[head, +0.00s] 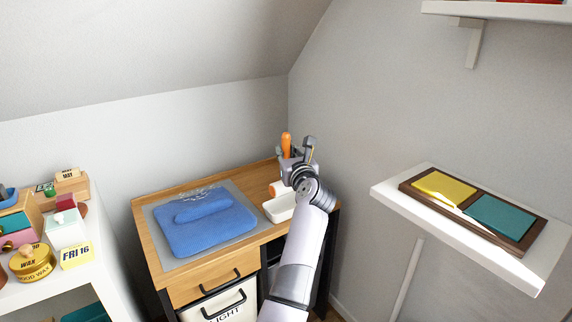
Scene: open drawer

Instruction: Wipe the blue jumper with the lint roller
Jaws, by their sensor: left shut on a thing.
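The blue jumper (205,234) lies folded flat on a grey mat (152,225) on the wooden desk. Small pale specks show at its far edge. My left gripper (291,162) is at the desk's back right, to the right of the jumper and apart from it. It is shut on the lint roller, whose orange handle (287,141) points up above the jaws. An orange and white part, seemingly the roller's lower end, shows below. The fingers partly hide the roller. My right gripper is not in view.
A white tray (281,214) sits on the desk (157,263) below the gripper. The desk has a drawer with a black handle (220,281). A white shelf (479,246) with a yellow and teal tray is at right. A cluttered white shelf (102,262) stands left.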

